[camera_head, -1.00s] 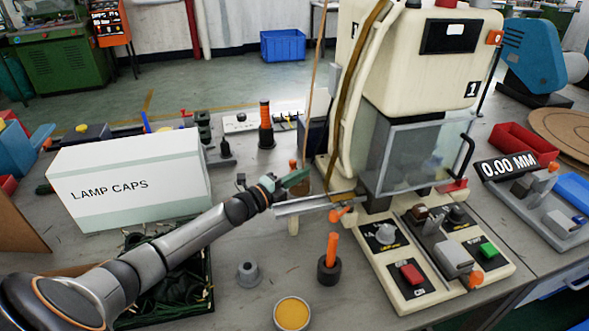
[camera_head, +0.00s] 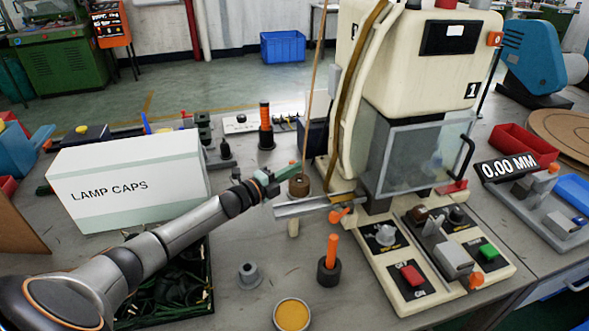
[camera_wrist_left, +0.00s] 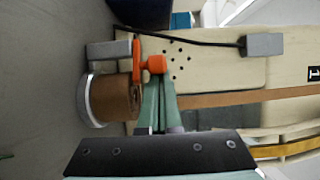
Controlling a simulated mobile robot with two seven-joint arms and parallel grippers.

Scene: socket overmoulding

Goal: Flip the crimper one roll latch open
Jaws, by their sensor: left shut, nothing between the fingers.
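Crimper one is the cream machine (camera_head: 425,60) marked "1" in the head view. A brown roll (camera_head: 299,187) sits at its left side; it also shows in the wrist view (camera_wrist_left: 116,98). An orange roll latch (camera_wrist_left: 155,64), with a bar and a knob, sits by the roll's end in the wrist view. In the head view the latch is mostly hidden by my fingers. My left gripper (camera_head: 296,168) is shut and empty, its green fingertips (camera_wrist_left: 157,82) right at the latch knob. I cannot tell whether they touch. My right gripper is out of view.
A metal rail (camera_head: 305,206) juts from the crimper below the gripper. A black stand with an orange handle (camera_head: 332,250) and a yellow-filled cup (camera_head: 292,314) stand in front.

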